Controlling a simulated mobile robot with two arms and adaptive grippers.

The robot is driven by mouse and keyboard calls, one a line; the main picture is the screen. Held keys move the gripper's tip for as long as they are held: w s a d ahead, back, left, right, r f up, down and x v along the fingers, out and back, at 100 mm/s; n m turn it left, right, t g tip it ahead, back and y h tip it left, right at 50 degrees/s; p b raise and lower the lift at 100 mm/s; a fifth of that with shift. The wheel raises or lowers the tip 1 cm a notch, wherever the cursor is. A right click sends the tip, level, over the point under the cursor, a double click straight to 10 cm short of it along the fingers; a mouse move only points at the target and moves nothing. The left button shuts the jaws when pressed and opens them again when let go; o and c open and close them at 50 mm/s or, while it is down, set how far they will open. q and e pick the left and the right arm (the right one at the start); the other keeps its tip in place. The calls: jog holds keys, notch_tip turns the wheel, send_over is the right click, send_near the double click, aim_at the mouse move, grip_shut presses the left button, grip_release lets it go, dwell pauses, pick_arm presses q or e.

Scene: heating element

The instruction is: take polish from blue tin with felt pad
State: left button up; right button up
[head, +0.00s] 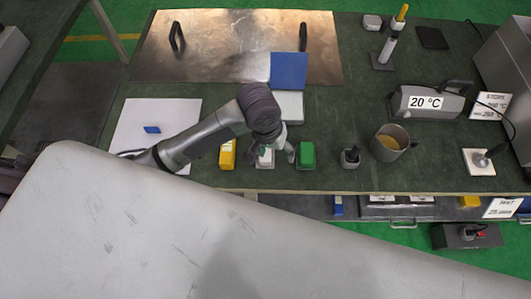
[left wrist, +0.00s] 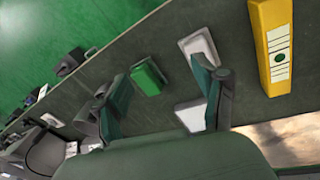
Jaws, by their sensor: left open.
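A blue square piece (head: 289,70) stands behind a pale grey block (head: 289,105); I cannot tell whether they are the tin's lid and body. The pale block also appears in the left wrist view (left wrist: 190,117). A green block (head: 306,155) and a white block (head: 265,160) lie near the table's front edge; which item is the felt pad is unclear. They also show in the left wrist view as green (left wrist: 150,78) and white (left wrist: 199,46). My left gripper (head: 277,153) is open and empty above the gap between them. My right gripper is out of view.
A yellow block (head: 227,154) lies left of the white one. A dark-handled tool (head: 350,157) and a metal mug (head: 390,143) stand to the right. A metal plate (head: 220,45) with two handles lies at the back. A white board (head: 135,115) lies left.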

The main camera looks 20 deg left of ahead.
pick_arm(q)
jog(key=w+a+n+y, duration=0.2)
jog(key=w+a+n, duration=0.1)
jog(key=w+a, duration=0.2)
jog(key=shift+g, duration=0.4)
notch_tip(320, 180, down, 6)
jog(key=shift+d+f+b, duration=0.1)
jog(key=shift+f+b, duration=0.05)
jog(key=shift+b, duration=0.15)
jog(key=shift+w+d+f, duration=0.1)
jog(key=shift+f, duration=1.5)
jog(key=shift+w+f, duration=0.1)
jog(key=shift+f, duration=1.45)
jog(key=c, duration=1.3)
jog(key=shift+r, duration=0.1)
